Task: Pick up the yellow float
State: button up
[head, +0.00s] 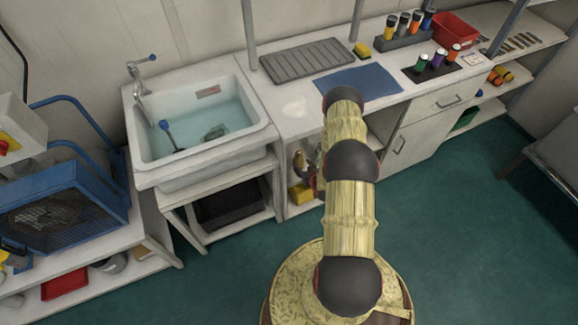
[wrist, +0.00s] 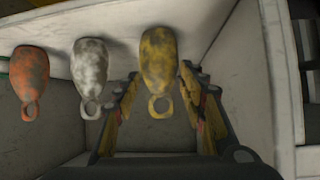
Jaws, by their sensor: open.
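My gripper (wrist: 161,82) is open, with one finger on each side of the float's lower part. I cannot tell whether either finger touches it.
A pale side wall (wrist: 242,60) of the bay stands close to the right of my gripper. The sink (head: 205,155) is to the left and the drawer cabinet (head: 425,125) to the right.

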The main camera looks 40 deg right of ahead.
aim_at(300, 162)
jog(key=shift+t+h, duration=0.3)
jog(key=shift+t, duration=0.5)
jog(key=r, duration=0.1)
jog(key=w+r, duration=0.2)
jog(key=shift+d+r, duration=0.35)
jog(key=shift+r, duration=0.05)
jog(key=shift+w+d, duration=0.1)
jog(key=shift+w, duration=0.2)
jog(key=b+x, duration=0.2)
jog(key=x, duration=0.5)
jog(key=shift+d, duration=0.1)
jog(key=shift+c, duration=1.3)
jog(key=c, duration=0.8)
grip_shut()
